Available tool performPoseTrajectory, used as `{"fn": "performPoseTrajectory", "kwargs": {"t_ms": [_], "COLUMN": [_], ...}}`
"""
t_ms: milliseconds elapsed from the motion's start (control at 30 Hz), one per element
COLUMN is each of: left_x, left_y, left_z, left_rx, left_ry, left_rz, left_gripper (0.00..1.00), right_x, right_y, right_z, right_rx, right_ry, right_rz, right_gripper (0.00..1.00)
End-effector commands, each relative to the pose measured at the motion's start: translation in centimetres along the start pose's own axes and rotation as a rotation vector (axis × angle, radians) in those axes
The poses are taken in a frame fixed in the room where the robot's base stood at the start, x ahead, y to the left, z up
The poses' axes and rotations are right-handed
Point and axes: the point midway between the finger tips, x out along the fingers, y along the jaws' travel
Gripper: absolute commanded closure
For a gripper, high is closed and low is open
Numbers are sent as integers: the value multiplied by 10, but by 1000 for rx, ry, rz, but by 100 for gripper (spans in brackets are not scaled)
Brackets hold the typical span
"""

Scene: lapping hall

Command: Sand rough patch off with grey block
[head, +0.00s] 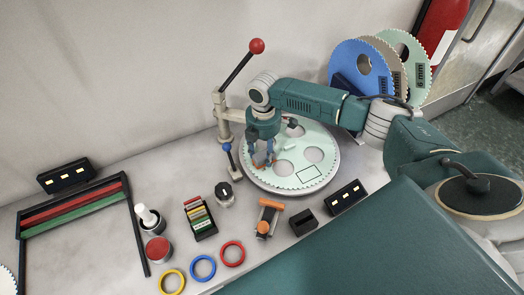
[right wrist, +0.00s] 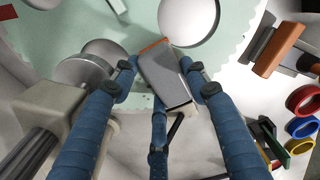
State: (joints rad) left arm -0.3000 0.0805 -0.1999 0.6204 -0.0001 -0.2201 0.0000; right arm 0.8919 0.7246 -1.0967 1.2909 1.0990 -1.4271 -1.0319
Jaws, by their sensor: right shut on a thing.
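A pale green toothed disc (head: 285,178) lies flat on a round grey turntable (head: 325,184). It has large round holes and a black rectangle outline. It also fills the upper part of the right wrist view (right wrist: 225,65). My right gripper (head: 262,158) is over the disc's left part. Its blue fingers (right wrist: 168,82) are shut on the grey block (right wrist: 166,78), which has an orange edge at its far end. The block is at the disc, close to a hole; I cannot tell whether it touches. I cannot make out the rough patch clearly. My left gripper is not in view.
A lever with a red knob (head: 257,46) stands behind the disc. Blue, brown and green toothed discs (head: 350,70) stand upright at the back. An orange-and-grey tool (head: 266,218), a black box (head: 303,221), coloured rings (head: 203,268) and cans (head: 157,249) occupy the front.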

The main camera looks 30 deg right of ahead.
Motion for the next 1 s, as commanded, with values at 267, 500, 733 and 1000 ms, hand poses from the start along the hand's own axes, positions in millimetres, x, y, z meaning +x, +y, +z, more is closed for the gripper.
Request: {"fn": "performPoseTrajectory", "kwargs": {"t_ms": [267,500,733,1000], "left_x": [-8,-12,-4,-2], "left_y": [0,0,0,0], "left_z": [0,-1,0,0], "left_rx": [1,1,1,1], "left_ry": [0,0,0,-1], "left_rz": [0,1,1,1], "left_gripper": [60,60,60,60], "right_x": [2,6,8,4], "right_y": [-1,-3,7,17], "right_z": [-23,-41,-41,-37], "right_rx": [-4,-4,-1,-1], "right_ry": [3,2,2,0], "right_rz": [-3,-5,-4,-4], "right_gripper": [76,76,76,76]}}
